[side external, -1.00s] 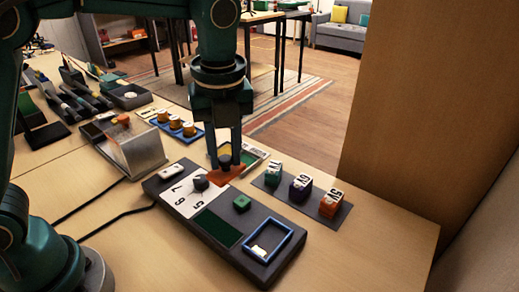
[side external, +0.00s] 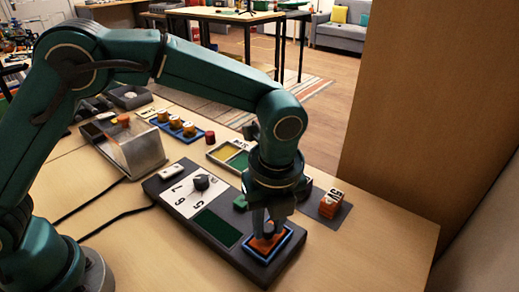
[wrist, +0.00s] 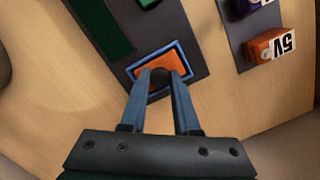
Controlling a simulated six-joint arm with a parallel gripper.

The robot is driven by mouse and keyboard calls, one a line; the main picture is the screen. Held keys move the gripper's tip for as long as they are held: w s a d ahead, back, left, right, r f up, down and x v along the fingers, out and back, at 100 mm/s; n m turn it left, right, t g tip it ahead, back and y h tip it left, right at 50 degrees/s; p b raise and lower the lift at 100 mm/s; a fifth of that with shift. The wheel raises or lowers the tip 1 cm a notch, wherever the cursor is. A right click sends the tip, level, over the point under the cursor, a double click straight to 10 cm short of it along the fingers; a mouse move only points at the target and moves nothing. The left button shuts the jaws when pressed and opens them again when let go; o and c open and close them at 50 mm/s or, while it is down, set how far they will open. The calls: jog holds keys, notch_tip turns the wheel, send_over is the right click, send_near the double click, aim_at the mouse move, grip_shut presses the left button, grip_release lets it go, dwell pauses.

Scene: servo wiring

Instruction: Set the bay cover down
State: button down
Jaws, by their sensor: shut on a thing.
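The bay cover is an orange plate (side external: 266,243), with a dark knob between my fingertips. My gripper (side external: 268,226) is shut on it. In the wrist view the orange cover (wrist: 160,62) lies within the outline of the blue-rimmed bay (wrist: 183,56), below my fingertips (wrist: 160,78). The bay is at the near right end of the dark panel (side external: 225,252). I cannot tell whether the cover rests on the bay's rim or is slightly above it. My fingers hide part of it.
On the panel are a black dial knob (side external: 201,182), a dark green screen (side external: 216,227) and a green button (side external: 240,203), close to my wrist. An orange 5V block (side external: 331,203) stands on a grey mat to the right. Bare table lies in front right.

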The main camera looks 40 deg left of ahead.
aim_at(271, 243)
jog(key=shift+f, duration=0.1)
jog(key=c, duration=0.6)
grip_release()
jog(key=shift+c, duration=0.2)
notch_tip(271, 243, up, 12)
jog(key=d, duration=0.1)
jog(key=s+a+r+n+t, duration=0.1)
jog(key=s+a+r+n, duration=0.15)
jog(key=a+n, duration=0.3)
jog(key=s+a+f+n+t, duration=0.1)
jog(key=s+a+n+t, duration=0.1)
jog(key=s+a+n, duration=0.3)
jog(key=s+a+f+n+t+h, duration=0.1)
jog(key=s+a+n, duration=0.4)
jog(key=n, duration=0.9)
jog(key=shift+a+f+t, duration=0.3)
jog(key=shift+f+t, duration=0.1)
jog(key=shift+f, duration=0.4)
